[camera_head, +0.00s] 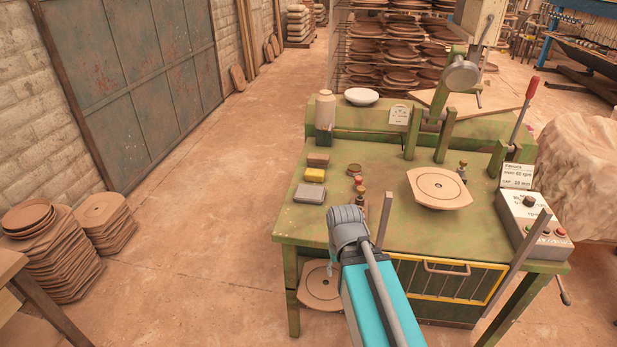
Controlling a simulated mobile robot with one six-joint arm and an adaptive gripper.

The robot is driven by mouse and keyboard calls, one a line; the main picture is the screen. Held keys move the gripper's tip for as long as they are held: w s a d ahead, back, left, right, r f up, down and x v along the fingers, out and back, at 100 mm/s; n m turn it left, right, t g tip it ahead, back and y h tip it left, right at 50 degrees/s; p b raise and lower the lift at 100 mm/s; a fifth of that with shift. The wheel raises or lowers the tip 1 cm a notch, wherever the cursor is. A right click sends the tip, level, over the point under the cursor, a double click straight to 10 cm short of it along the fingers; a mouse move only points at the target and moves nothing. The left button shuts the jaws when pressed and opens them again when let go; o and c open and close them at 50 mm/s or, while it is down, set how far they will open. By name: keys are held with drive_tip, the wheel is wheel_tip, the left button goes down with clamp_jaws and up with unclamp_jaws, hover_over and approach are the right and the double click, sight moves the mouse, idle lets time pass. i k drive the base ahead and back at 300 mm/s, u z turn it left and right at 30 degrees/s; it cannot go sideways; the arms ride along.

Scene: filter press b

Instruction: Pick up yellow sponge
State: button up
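The yellow sponge (315,175) is a small block lying flat on the left part of the green worktable (293,227). It sits between a brown block (318,160) behind it and a grey block (309,193) in front of it. My arm, teal and grey, reaches in from the bottom edge. Its grey end (347,226) is over the front of the table, in front and to the right of the sponge, apart from it. The fingers cannot be made out from this angle.
A bottle (325,108) and a white bowl (361,96) stand at the back. Small knobbed parts (360,196) stand right of the sponge. A round plate (439,187), a control box (533,226) and upright metal bars (384,217) are farther right.

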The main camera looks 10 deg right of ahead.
sight(311, 175)
drive_tip(key=z, duration=0.1)
drive_tip(key=i, duration=0.95)
drive_tip(key=u, duration=0.1)
